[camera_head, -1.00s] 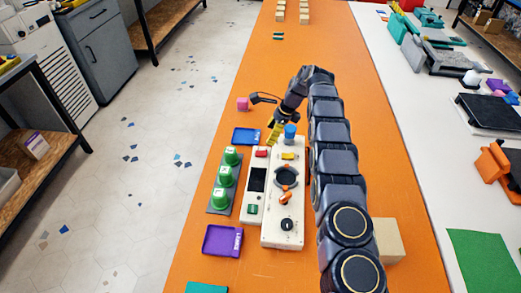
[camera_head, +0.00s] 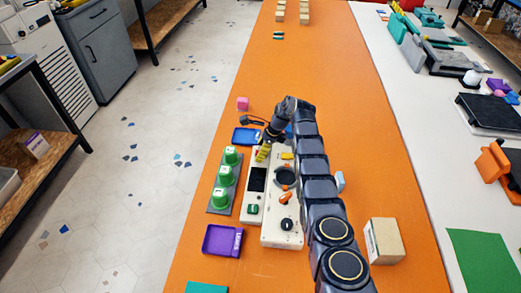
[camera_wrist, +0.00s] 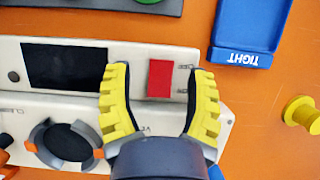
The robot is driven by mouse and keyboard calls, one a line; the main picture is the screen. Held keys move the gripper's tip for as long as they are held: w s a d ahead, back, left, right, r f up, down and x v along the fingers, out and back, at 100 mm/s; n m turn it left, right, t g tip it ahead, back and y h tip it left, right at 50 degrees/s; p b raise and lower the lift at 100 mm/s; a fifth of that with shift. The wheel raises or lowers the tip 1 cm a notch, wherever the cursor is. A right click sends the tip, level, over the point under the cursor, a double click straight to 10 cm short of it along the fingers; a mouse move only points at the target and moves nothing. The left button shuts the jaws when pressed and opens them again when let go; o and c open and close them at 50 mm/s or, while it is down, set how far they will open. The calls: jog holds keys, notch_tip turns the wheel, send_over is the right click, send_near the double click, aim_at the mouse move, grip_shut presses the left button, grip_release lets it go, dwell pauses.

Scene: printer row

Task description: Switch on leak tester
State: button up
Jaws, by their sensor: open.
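A white device (camera_head: 252,218) stands on the orange bench. It has a black screen (camera_wrist: 64,66), a red rectangular switch (camera_wrist: 160,78) and a green button (camera_head: 252,209). A wider white panel (camera_head: 270,238) beside it carries a round dark ring (camera_wrist: 65,142), an orange lever (camera_head: 285,198) and a black knob (camera_head: 287,224). My gripper (camera_wrist: 160,70) is open and empty, with its yellow fingers on either side of the red switch in the wrist view. In the head view my gripper (camera_head: 263,152) covers the switch. I cannot tell whether the fingers touch the device.
Green domes on a grey plate (camera_head: 212,208) stand left of the device. A blue tray marked TIGHT (camera_wrist: 245,40) lies beyond it, a purple tray (camera_head: 222,241) nearer.

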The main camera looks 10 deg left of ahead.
grip_shut()
jog(key=shift+f, duration=0.1)
jog(key=shift+d+y, duration=0.2)
jog(key=shift+y, duration=0.9)
jog(key=shift+s+f+y, duration=0.1)
jog(key=shift+f+y, duration=0.05)
jog(key=shift+y, duration=0.65)
grip_release()
